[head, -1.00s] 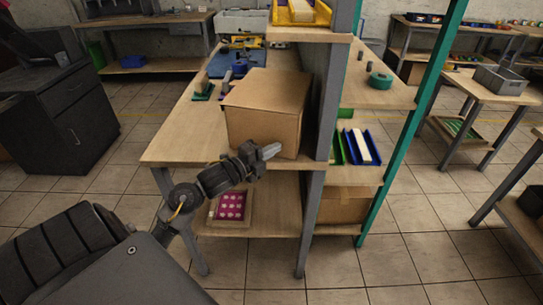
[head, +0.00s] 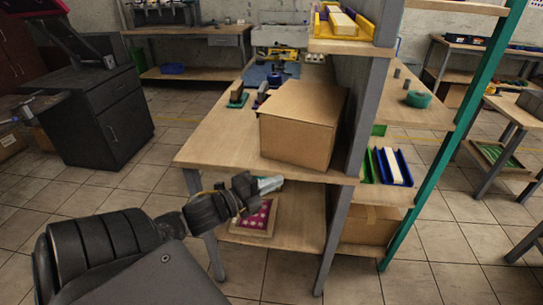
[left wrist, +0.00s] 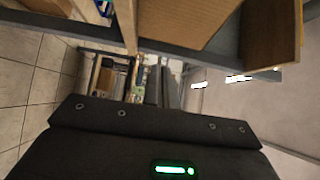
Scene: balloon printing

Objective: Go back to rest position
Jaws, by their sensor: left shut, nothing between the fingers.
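My left gripper (head: 268,184) is shut and empty. In the head view it is in front of the wooden workbench (head: 215,145), just below the edge of its top and apart from the cardboard box (head: 300,125) standing there. My left arm comes in from the lower left. The left wrist view does not show the fingers; it shows dark parts of my own arm, with a cardboard surface at the top. My right gripper is not in view.
A magenta patterned piece (head: 257,216) lies on the bench's lower shelf, near my left gripper. A grey post (head: 352,180) stands right of it. A dark cabinet (head: 90,115) stands at the left. Tiled floor is free between cabinet and bench.

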